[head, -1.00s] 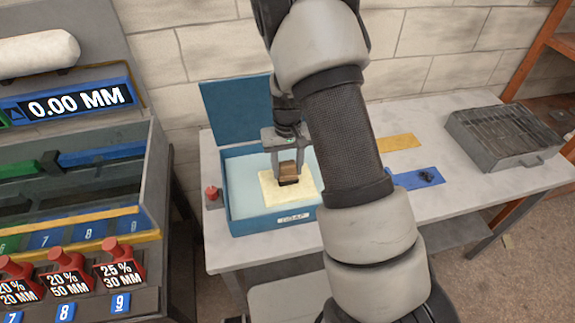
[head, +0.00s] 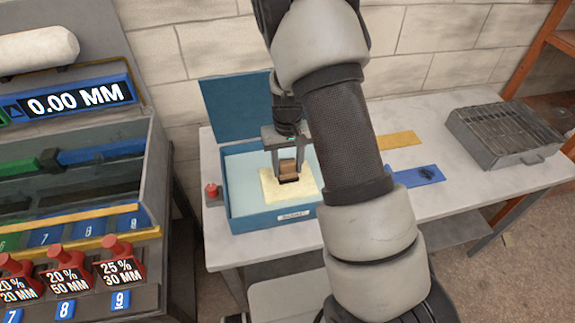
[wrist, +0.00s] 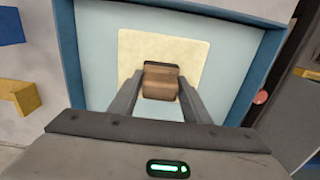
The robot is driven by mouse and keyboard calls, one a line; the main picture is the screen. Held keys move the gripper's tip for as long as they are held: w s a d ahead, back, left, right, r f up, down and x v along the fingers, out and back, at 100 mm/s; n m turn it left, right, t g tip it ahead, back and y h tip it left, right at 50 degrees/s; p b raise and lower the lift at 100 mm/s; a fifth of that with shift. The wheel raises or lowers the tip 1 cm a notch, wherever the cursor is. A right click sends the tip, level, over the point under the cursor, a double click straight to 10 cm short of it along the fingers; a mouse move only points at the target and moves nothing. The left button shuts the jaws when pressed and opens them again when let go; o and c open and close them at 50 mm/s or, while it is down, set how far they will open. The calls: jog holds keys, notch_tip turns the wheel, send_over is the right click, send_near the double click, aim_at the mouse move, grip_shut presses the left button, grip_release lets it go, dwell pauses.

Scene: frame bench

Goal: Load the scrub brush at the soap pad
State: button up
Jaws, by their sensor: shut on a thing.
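The scrub brush (head: 288,167) has a brown block with a dark lower edge. My gripper (head: 287,164) is shut on it, inside the open blue soap box (head: 270,222). The pale yellow soap pad (head: 272,192) lies on the box's light blue floor, directly under the brush. In the wrist view the brush (wrist: 160,84) sits between my two fingers (wrist: 160,95), over the near middle of the pad (wrist: 135,50). The brush appears to be at the pad, but I cannot tell whether its bristles touch it. The bristles are mostly hidden.
The box lid (head: 236,108) stands open at the back. A red knob (head: 212,191) is left of the box. A yellow strip (head: 402,140), a blue strip (head: 420,177) and a grey grated tray (head: 505,135) lie to the right. A rack with a display (head: 80,100) stands left.

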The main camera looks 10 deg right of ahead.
jog(key=shift+f+b, duration=0.45)
dwell(1.4)
jog(key=shift+r+p, duration=2.2)
jog(key=shift+r, duration=1.4)
